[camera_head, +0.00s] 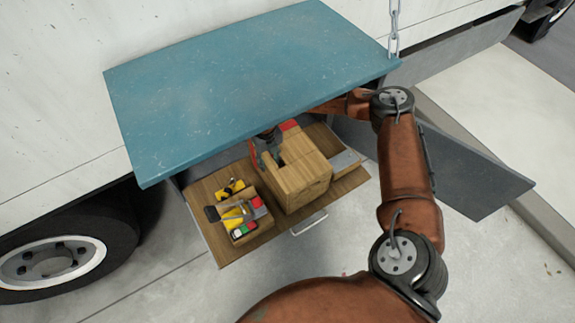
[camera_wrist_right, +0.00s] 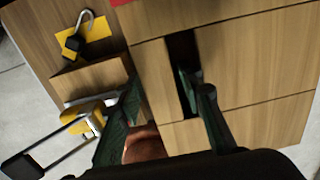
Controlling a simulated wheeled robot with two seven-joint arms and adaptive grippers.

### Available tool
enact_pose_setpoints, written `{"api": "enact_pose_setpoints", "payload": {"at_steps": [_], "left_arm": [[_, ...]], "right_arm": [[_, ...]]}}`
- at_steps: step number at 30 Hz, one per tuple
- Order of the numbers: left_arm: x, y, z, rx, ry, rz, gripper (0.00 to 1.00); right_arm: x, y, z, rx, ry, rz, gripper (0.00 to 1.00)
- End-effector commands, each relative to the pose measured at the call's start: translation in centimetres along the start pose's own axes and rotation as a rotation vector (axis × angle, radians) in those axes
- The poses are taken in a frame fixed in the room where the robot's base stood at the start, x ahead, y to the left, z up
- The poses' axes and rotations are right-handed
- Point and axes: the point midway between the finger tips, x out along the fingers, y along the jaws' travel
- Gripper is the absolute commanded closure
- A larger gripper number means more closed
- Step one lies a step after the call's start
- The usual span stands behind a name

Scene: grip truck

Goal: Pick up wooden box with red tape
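The large wooden box (camera_head: 304,182) stands in the pulled-out drawer, with a slot in its top. A red patch (camera_head: 289,125) shows at its far end; I cannot tell if it is tape. My right gripper (camera_head: 267,150) is at the box's left upper side, partly under the cabinet top. In the right wrist view its two green fingers (camera_wrist_right: 160,90) are spread on either side of a wooden wall of the box (camera_wrist_right: 151,75). One finger is at the dark slot (camera_wrist_right: 182,50), the other outside the wall. Firm contact is not clear. My left gripper is not in view.
A smaller wooden box with tools (camera_head: 245,228) sits left in the drawer (camera_head: 345,186). A yellow item with a hook (camera_wrist_right: 85,40) lies near it. The teal cabinet top (camera_head: 240,85) overhangs the drawer's back. An open grey door panel (camera_head: 470,180) is at right.

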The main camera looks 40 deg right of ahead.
Motion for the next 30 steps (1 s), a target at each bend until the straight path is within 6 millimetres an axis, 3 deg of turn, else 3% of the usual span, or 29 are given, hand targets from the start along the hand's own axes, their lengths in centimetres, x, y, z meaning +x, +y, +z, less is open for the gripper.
{"api": "enact_pose_setpoints", "payload": {"at_steps": [2,16,30], "left_arm": [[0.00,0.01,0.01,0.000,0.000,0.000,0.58],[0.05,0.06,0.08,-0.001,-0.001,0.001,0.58],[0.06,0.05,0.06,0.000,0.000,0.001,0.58]], "right_arm": [[-0.04,-0.01,0.00,0.000,0.000,0.000,0.67],[-0.03,-0.03,0.00,0.000,0.000,0.000,0.99],[-0.02,-0.06,0.00,0.000,0.000,-0.001,1.00]]}}
